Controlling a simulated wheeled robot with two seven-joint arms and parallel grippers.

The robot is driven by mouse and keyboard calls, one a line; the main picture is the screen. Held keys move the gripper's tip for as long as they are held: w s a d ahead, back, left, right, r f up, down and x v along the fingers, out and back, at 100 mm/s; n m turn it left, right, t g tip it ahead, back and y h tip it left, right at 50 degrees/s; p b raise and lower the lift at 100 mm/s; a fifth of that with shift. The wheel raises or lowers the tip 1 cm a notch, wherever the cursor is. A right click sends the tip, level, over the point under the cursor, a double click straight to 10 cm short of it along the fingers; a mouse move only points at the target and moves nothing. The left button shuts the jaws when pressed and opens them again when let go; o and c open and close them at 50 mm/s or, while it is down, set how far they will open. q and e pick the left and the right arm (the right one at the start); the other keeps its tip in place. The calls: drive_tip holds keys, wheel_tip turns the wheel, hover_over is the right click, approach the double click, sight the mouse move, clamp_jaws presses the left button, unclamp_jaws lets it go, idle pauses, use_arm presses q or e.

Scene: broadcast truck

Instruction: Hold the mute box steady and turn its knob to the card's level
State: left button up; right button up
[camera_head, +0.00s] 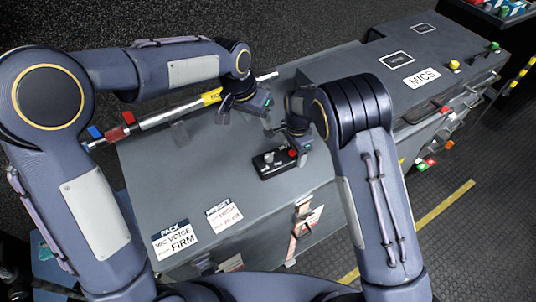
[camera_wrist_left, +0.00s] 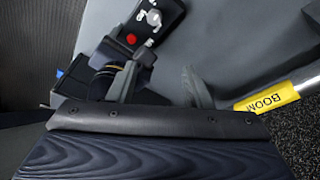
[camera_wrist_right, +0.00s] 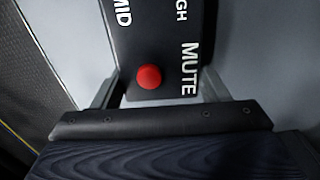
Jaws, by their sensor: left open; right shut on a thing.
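The mute box (camera_head: 283,166) is a black box lying on the grey case top, with a pale knob (camera_head: 269,158) and a red button (camera_head: 292,152). My right gripper (camera_wrist_right: 157,92) is shut across its button end. The right wrist view shows the words MUTE and MID beside the red button (camera_wrist_right: 149,77); the knob is out of that view. My left gripper (camera_wrist_left: 163,82) is open and empty, above the case and apart from the knob (camera_wrist_left: 154,17). The PRESET card (camera_head: 223,215) lies at the front; its smaller print is too small to read surely.
A PACK card (camera_head: 175,240) reading VOICE and FIRM lies beside the PRESET card. A boom pole (camera_head: 165,113) with a yellow label runs along the case's back left edge. A raised grey block with a MICS label (camera_head: 421,77) stands right. The case top's left middle is clear.

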use_arm(q)
drive_tip(key=s+m, duration=0.1)
drive_tip(key=m, duration=0.5)
drive_tip(key=m+t+y, duration=0.1)
drive_tip(key=m+t, duration=0.1)
drive_tip(key=m, duration=2.6)
approach(268, 157)
drive_tip(key=x, duration=0.8)
drive_tip(key=shift+w+d+f, duration=0.1)
drive_tip(key=shift+f, duration=0.05)
drive_tip(key=shift+c, duration=0.4)
drive_tip(key=c, duration=0.9)
clamp_jaws()
